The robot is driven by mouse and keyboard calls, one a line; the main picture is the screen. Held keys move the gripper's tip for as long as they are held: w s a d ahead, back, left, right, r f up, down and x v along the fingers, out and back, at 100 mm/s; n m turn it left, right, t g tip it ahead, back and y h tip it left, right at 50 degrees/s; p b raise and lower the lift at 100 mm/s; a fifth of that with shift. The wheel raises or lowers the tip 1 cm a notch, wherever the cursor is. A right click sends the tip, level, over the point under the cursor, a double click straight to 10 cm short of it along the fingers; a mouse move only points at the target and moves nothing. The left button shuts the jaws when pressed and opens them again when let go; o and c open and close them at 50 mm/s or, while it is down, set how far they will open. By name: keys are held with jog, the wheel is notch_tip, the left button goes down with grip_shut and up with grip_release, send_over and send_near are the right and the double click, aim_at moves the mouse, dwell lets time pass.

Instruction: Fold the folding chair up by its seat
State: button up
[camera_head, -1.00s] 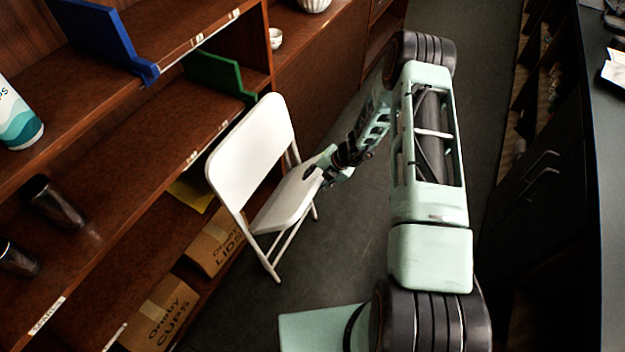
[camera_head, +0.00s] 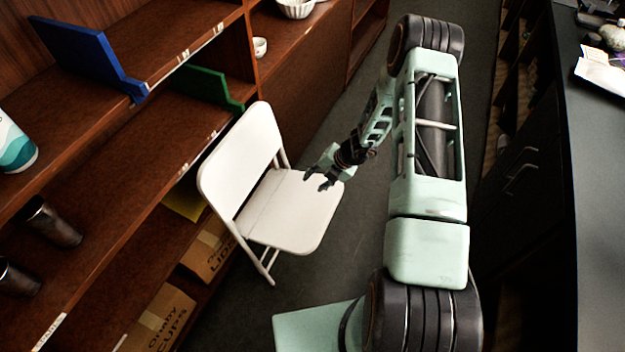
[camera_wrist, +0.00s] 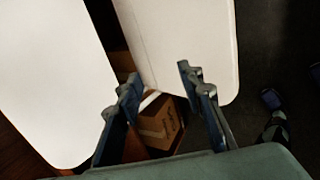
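The white folding chair stands unfolded on the floor in the head view, its backrest (camera_head: 240,155) on the left by the shelves and its seat (camera_head: 290,215) spread out to the right. My gripper (camera_head: 319,182) appears over the far right part of the seat; whether it touches is unclear. In the wrist view, the fingers of my gripper (camera_wrist: 158,85) are spread apart, with nothing held between them. The backrest (camera_wrist: 50,80) fills the left there and the seat (camera_wrist: 185,40) the upper middle. The right finger overlaps the seat in the picture. The seat hides most of the chair's legs.
Brown shelves (camera_head: 130,130) stand close to the chair's left, with cardboard boxes (camera_head: 160,315) low down. A box (camera_wrist: 160,122) shows beyond the fingers. A dark counter (camera_head: 600,200) stands at the right. Grey floor (camera_head: 345,240) is clear right of the chair.

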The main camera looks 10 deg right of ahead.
jog(key=shift+p+v, duration=0.8)
jog(key=shift+v, duration=0.9)
jog(key=shift+s+d+f, duration=0.15)
jog(key=shift+d, duration=0.05)
jog(key=v, duration=1.2)
